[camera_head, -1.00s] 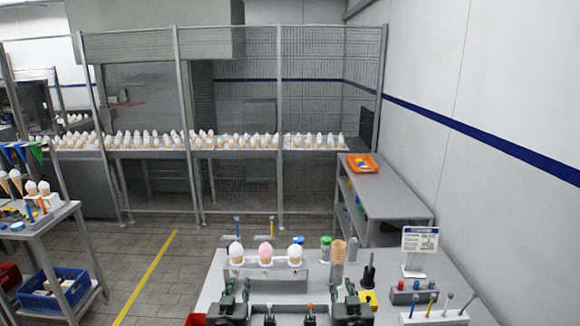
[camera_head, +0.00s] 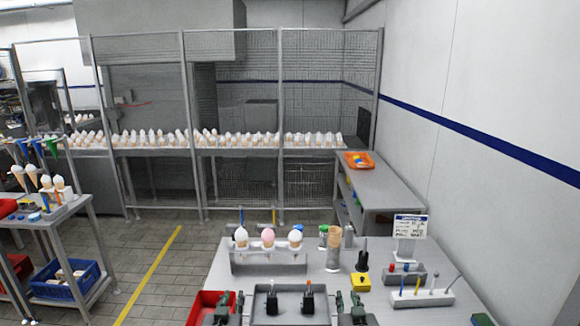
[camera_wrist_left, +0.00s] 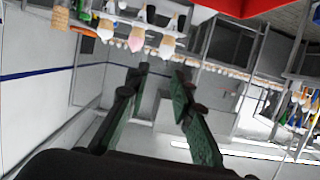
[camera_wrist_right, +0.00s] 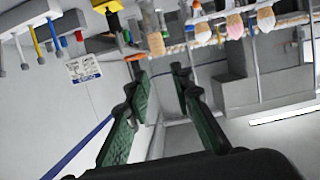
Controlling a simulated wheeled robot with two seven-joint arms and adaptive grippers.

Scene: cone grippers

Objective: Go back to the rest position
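My left gripper (camera_head: 230,303) is at the bottom edge of the head view, left of a grey tray (camera_head: 262,312). My right gripper (camera_head: 349,303) is at the same height, right of that tray. In the left wrist view the fingers of my left gripper (camera_wrist_left: 161,82) are apart with nothing between them. In the right wrist view the fingers of my right gripper (camera_wrist_right: 158,76) are also apart and empty. Three cones, white (camera_head: 241,238), pink (camera_head: 268,238) and white (camera_head: 295,240), stand upright in a rack (camera_head: 290,267) beyond both grippers.
A red bin (camera_head: 201,300) is beside the left gripper. Right of the rack stand a tan cone stack (camera_head: 334,250), a yellow block (camera_head: 360,282), a sign (camera_head: 410,227) and a tool holder (camera_head: 424,299). A fence (camera_head: 280,95) and cone-lined shelf are behind. The floor left of the bench is open.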

